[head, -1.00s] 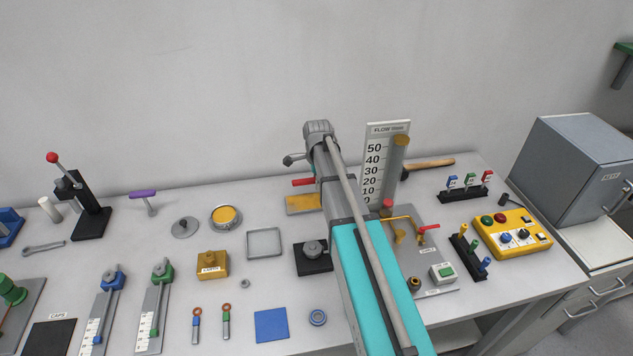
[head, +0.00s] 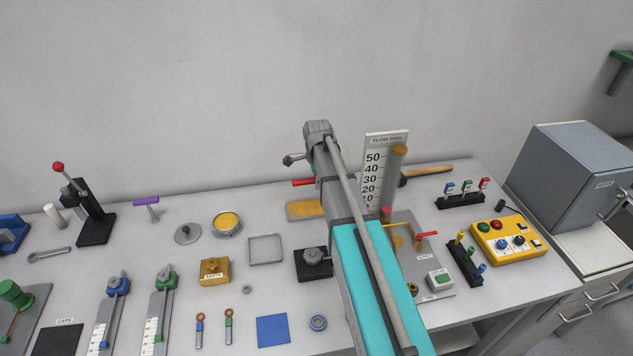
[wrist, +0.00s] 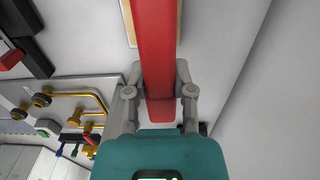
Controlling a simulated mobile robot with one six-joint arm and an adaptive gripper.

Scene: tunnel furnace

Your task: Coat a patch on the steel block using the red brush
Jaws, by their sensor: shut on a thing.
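My gripper (wrist: 160,72) is shut on the red brush (wrist: 155,35), whose handle runs up the wrist view between the two grey fingers. In the head view a red end of the brush (head: 302,182) sticks out left of my arm, and the gripper is hidden behind the arm. A flat tan-topped block (head: 304,210) lies just below the red end in that view. I cannot tell for sure that it is the steel block. A pale piece with a tan edge (wrist: 130,24) shows beside the brush in the wrist view. The bristles and any contact are hidden.
A flow gauge board (head: 380,170) stands right of my arm, by a valve panel (head: 437,262). The wall is close behind.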

